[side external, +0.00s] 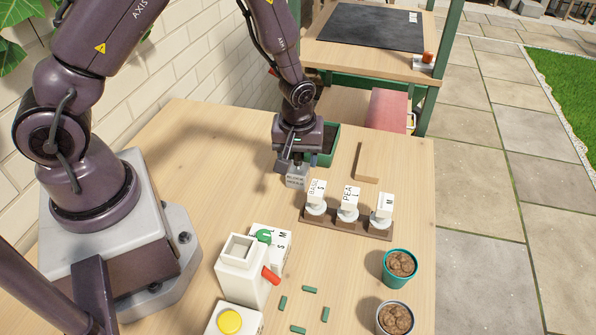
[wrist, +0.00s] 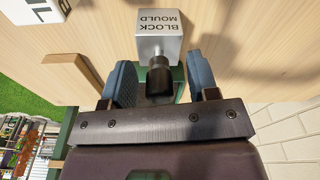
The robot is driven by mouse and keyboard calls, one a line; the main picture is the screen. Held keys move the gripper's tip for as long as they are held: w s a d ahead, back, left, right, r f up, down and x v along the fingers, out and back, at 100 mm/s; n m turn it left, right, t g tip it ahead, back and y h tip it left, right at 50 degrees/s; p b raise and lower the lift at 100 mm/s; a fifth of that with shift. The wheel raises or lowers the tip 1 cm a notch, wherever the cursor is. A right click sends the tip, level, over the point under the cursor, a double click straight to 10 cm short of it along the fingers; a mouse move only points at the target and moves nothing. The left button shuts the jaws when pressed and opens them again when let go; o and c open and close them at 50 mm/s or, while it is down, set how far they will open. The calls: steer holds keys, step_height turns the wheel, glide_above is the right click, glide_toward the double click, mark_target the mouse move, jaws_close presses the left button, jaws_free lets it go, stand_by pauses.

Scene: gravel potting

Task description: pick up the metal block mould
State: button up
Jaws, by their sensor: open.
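The metal block mould (wrist: 160,45) is a grey block with "BLOCK MOULD" printed on it and a dark round handle. In the side external view the mould (side external: 296,181) shows just below my gripper (side external: 291,163), partly hidden by the fingers. In the wrist view my gripper (wrist: 159,72) is open, its two blue-grey fingers on either side of the dark handle. A gap shows between the handle and each finger, so the fingers do not grip it. I cannot tell whether the mould's base rests on the table.
A green tray (side external: 334,146) stands right behind my gripper. A rack (side external: 350,229) with several labelled white-topped stamps is to the right, with a wooden block (side external: 366,163) behind it. A teal pot (side external: 400,266) and a white box-like device (side external: 240,270) stand nearer the front.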

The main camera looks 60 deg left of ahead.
steer(key=shift+f, duration=0.1)
steer(key=shift+c, duration=0.2)
jaws_close()
step_height(320, 180, up, 10)
steer(key=shift+r, duration=0.1)
stand_by(0.3)
